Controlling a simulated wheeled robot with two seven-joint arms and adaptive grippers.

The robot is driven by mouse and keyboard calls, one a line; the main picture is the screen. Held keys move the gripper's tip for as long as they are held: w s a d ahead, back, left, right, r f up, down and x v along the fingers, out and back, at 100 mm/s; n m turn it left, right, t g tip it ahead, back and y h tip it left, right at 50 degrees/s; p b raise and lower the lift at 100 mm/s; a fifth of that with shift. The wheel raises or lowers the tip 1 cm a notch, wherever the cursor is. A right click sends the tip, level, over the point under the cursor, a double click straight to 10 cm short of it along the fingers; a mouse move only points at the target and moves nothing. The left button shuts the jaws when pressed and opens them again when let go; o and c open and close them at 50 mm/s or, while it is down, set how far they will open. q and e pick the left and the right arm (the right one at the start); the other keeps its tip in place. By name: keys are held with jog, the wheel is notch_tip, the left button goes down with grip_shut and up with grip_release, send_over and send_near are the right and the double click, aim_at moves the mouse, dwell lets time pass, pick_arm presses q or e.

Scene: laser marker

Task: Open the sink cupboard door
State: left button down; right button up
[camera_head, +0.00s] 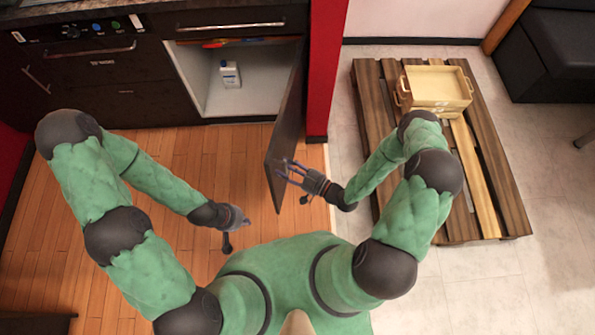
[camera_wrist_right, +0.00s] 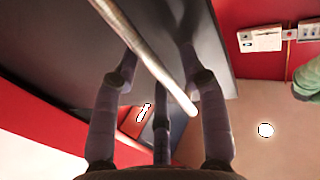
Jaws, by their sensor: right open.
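The sink cupboard door (camera_head: 284,135) stands wide open, swung out from the cupboard on the right side of its opening. The cupboard's pale interior (camera_head: 255,80) shows, with a small white carton (camera_head: 230,74) inside. My right gripper (camera_head: 284,170) is open at the outer face of the door, close to its free edge. In the right wrist view the dark door face (camera_wrist_right: 70,45) fills the upper part. A pale bar handle (camera_wrist_right: 145,48) runs diagonally between the spread fingers; contact is unclear. My left gripper (camera_head: 242,221) is low over the wooden floor, away from the door; its fingers are too small to read.
A drawer front (camera_head: 228,23) is above the opening. A dark oven (camera_head: 95,55) stands left. A red wall end (camera_head: 325,65) is right of the door. A wooden pallet (camera_head: 485,185) with a crate (camera_head: 437,90) lies farther right. Wooden floor before the cupboard is clear.

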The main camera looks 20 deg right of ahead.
jog(key=v, duration=1.1)
jog(key=shift+s+d, duration=0.25)
jog(key=w+a+f+m+g+h+p, duration=0.2)
jog(key=w+a+f+m+g+h, duration=0.15)
jog(key=w+m+g+h, duration=0.2)
jog(key=s+a+r+m+g+h, duration=0.2)
jog(key=s+m+g, duration=0.3)
jog(key=s, duration=0.5)
jog(key=shift+s+a+r+m+g+h+p, duration=0.2)
jog(key=shift+s+a+m+g+h+p, duration=0.25)
jog(key=shift+g, duration=0.6)
